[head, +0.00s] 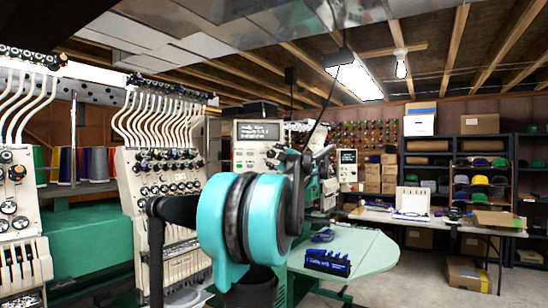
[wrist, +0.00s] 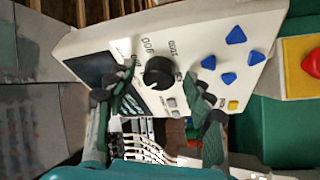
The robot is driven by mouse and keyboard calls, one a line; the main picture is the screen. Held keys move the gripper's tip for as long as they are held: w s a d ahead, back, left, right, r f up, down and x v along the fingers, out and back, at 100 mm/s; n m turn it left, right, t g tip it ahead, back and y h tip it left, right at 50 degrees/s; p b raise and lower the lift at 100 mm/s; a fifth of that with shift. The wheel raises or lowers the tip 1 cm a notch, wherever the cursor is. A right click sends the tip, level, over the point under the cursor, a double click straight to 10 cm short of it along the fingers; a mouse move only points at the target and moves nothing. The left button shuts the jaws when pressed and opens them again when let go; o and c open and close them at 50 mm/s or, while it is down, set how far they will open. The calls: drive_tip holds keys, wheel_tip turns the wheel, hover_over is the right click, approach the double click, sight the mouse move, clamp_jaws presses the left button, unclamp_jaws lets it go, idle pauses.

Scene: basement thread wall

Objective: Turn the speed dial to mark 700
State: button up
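The speed dial (wrist: 158,72) is a round black knob on a white control panel (wrist: 204,38) in the wrist view. Printed number marks ring it; they are tilted and small, and I cannot surely read which one it points to. My gripper (wrist: 160,84) is open, with one finger on each side of the dial. I cannot tell whether either finger touches it. In the head view the panel's upper part, with its lit display (head: 257,131), shows behind my turquoise arm. The dial is hidden there by my arm.
Blue arrow buttons (wrist: 235,35) and a yellow button (wrist: 233,105) sit right of the dial. A red button on a yellow plate (wrist: 300,52) is farther right. Embroidery heads (head: 165,185) stand at left; a green table (head: 350,250) is at right.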

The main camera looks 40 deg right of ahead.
drive_tip(key=v, duration=1.2)
idle(0.6)
